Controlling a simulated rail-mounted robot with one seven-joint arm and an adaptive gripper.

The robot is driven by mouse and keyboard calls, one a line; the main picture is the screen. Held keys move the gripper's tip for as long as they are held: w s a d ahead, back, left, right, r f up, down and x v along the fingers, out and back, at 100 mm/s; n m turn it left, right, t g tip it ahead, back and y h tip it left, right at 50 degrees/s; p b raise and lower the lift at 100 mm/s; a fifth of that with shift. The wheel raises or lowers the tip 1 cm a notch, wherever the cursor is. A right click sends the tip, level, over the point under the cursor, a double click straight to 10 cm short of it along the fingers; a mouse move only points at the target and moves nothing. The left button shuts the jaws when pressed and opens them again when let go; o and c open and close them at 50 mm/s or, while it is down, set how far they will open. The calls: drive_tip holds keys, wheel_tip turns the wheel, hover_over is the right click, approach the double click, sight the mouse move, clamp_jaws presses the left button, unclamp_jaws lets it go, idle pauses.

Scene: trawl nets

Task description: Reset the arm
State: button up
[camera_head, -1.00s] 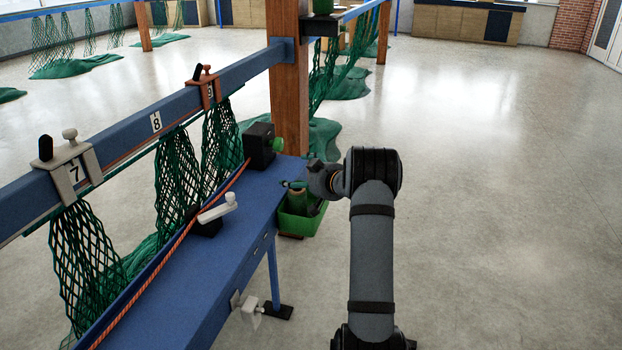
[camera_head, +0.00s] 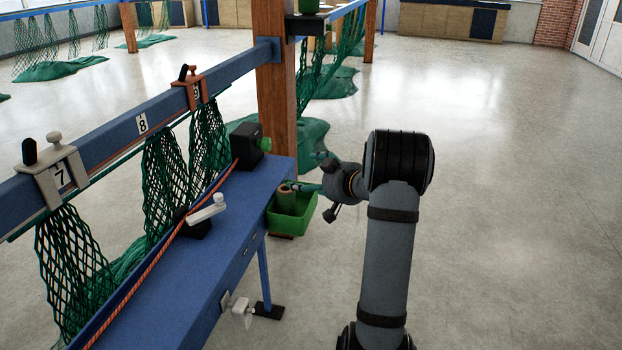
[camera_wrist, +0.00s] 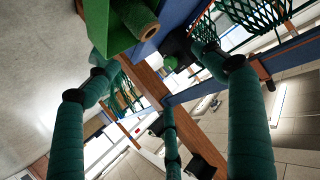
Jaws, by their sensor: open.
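My gripper (camera_head: 306,172) has dark teal fingers and is open, above and beside the green bin (camera_head: 303,214) at the right end of the blue bench. A brown and green twine spool (camera_head: 286,200) stands in that bin. In the wrist view my gripper (camera_wrist: 157,72) shows several fingers spread wide with nothing between them. The spool (camera_wrist: 137,20) and the green bin (camera_wrist: 97,22) are at the top of that view, apart from the fingers. My arm is bent down to the right of the bench.
The blue bench (camera_head: 185,275) carries a white-handled crank (camera_head: 207,210) and a black box with a green knob (camera_head: 248,144). A blue rail (camera_head: 112,132) with numbered clamps and green nets runs behind it. A wooden post (camera_head: 272,80) stands beyond. The floor at right is clear.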

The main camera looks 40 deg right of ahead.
drive_tip(key=shift+w, duration=0.1)
hover_over(291, 189)
wheel_tip(291, 189, down, 4)
drive_tip(key=shift+f, duration=0.1)
drive_tip(key=shift+w+f, duration=0.3)
drive_tip(key=shift+f, duration=0.1)
idle(0.3)
